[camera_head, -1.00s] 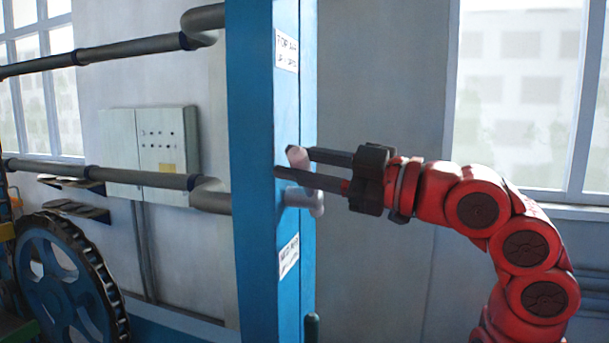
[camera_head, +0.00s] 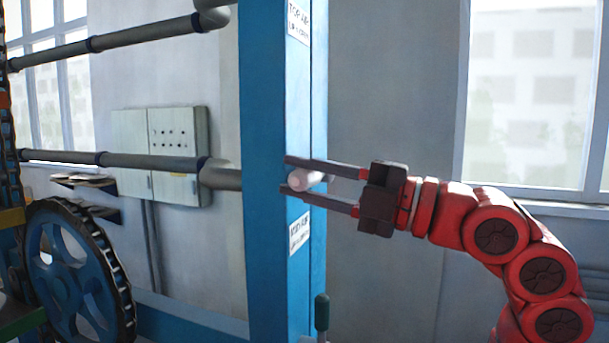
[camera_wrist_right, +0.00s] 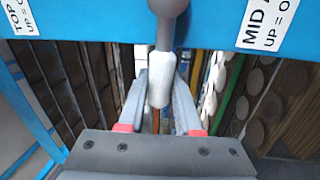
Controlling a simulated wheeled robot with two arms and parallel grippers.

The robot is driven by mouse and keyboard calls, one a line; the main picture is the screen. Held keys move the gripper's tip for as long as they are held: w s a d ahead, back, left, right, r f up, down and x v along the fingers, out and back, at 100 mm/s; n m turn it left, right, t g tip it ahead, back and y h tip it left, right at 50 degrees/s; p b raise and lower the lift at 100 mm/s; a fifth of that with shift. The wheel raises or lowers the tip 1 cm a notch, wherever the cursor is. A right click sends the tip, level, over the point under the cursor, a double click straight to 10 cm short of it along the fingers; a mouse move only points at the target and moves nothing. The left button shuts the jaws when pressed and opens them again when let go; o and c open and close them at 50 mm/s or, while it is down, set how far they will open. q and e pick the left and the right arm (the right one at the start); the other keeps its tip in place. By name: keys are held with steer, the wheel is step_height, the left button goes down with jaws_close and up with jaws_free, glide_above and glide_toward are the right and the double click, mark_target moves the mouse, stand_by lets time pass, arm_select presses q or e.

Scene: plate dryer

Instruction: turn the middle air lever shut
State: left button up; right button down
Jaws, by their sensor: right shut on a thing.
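The middle air lever has a pale handle (camera_head: 303,180) on the side of the blue post (camera_head: 264,120), just above a label (camera_head: 300,232) reading MID AIR. My right gripper (camera_head: 285,175) reaches in from the right, with one finger above the handle and one below, shut on it. The handle stands out from the post and looks about level. In the right wrist view the pale handle (camera_wrist_right: 160,80) lies between the fingers of my right gripper (camera_wrist_right: 160,75), below its grey pivot (camera_wrist_right: 168,8). My left gripper is not in view.
A label (camera_head: 298,22) reading TOP AIR is higher on the post. A dark green handle (camera_head: 321,312) stands upright below. Grey pipes (camera_head: 140,160), a wall box (camera_head: 175,150) and a blue wheel (camera_head: 75,265) are at left. The wall right of the post is clear.

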steer(key=shift+f+n, duration=0.3)
steer(key=shift+n, duration=0.1)
steer(key=c, duration=0.6)
jaws_free()
steer(key=b+v, duration=0.3)
steer(key=v, duration=1.4)
steer(key=shift+d, duration=0.25)
